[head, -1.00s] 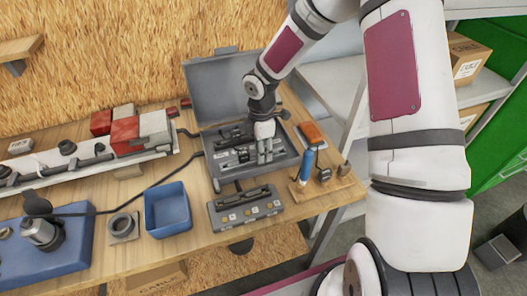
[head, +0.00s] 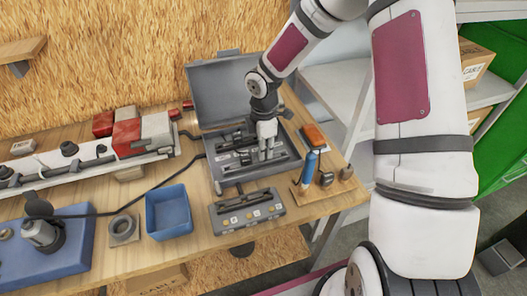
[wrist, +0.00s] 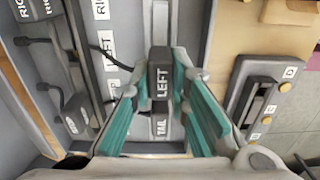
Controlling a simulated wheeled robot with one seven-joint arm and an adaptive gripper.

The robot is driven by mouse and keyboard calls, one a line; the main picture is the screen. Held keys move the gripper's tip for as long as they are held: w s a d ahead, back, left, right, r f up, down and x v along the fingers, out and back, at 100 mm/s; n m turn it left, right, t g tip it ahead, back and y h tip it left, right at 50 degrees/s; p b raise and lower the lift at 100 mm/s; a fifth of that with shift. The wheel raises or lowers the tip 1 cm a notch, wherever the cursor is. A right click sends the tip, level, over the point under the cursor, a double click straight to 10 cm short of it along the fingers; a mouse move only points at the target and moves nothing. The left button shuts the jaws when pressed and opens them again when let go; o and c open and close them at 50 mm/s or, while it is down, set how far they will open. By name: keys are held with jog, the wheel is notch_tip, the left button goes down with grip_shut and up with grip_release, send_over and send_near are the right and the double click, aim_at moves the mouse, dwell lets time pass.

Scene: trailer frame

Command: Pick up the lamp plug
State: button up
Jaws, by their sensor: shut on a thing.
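My gripper (head: 267,153) points down into the open grey case (head: 219,176) on the workbench. In the wrist view, the teal fingers of my gripper (wrist: 161,78) are closed on a dark plug labelled LEFT (wrist: 160,80). The plug stands between the two fingers, above a case floor strip with a TAIL label (wrist: 161,127). I cannot tell whether it still touches the case. In the head view the fingers hide most of it. Other dark parts (wrist: 76,113) lie in the case to the left in the wrist view, beside another LEFT label.
The case's raised lid (head: 230,88) stands behind my gripper. A black cable (head: 140,204) runs across the bench at left.

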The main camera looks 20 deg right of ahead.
notch_tip(320, 180, up, 2)
jog(key=shift+w+r, duration=0.1)
jog(key=shift+r, duration=0.05)
jog(key=s+a, duration=0.1)
jog(key=s, duration=0.4)
jog(key=s+a+r, duration=0.1)
jog(key=s+a, duration=0.1)
jog(key=s, duration=0.3)
jog(key=s+a, duration=0.1)
jog(key=s, duration=0.4)
jog(key=shift+s+a+r+b, duration=0.2)
jog(key=shift+r+b, duration=0.1)
jog(key=shift+r, duration=0.05)
notch_tip(320, 180, up, 3)
jog(key=p, duration=0.2)
jog(key=shift+s+p, duration=0.1)
jog(key=shift+p, duration=0.25)
jog(key=shift+f, duration=0.1)
jog(key=w+d+b, duration=0.2)
jog(key=w+b, duration=0.2)
jog(key=w, duration=0.8)
jog(key=w+d+b, duration=0.2)
jog(key=w+b, duration=0.1)
jog(key=w, duration=1)
jog(key=shift+w+d+b, duration=0.2)
jog(key=shift+b, duration=0.2)
